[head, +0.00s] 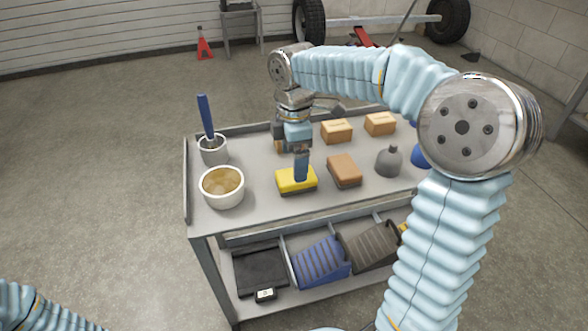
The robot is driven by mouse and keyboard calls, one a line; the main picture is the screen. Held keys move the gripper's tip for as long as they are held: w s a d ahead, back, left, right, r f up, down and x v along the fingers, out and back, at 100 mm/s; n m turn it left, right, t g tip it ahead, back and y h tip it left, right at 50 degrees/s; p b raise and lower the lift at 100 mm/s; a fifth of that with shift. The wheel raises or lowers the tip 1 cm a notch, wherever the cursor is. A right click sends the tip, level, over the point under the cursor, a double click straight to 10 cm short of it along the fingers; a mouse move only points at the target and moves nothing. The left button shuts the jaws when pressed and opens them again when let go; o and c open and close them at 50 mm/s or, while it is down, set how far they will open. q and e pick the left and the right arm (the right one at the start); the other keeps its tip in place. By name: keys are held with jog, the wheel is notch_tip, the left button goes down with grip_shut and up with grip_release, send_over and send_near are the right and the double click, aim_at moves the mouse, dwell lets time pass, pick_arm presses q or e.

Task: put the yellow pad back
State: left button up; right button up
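The yellow pad (296,180), with a dark underside, lies on the top of the grey cart (260,207), near the front middle. My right arm comes in from the right and reaches over the cart. My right gripper (301,167) points down at the yellow pad; a blue upright part stands right at the pad's top. I cannot tell whether it grips the pad or only meets it in the picture, as the fingers are partly hidden. Of my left arm only a piece shows at the bottom left; its gripper is out of view.
An orange-brown pad (344,170) lies right of the yellow one. A tan-filled bowl (222,187) and a cup with a blue-handled tool (206,118) stand left. Two cardboard-coloured blocks (337,131) and a grey bottle (389,161) stand behind and right. The lower shelf holds a blue bin (321,262) and black scale (262,272).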

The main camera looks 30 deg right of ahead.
notch_tip(320, 180, up, 6)
jog(key=shift+r+p, duration=0.15)
jog(key=shift+p, duration=0.2)
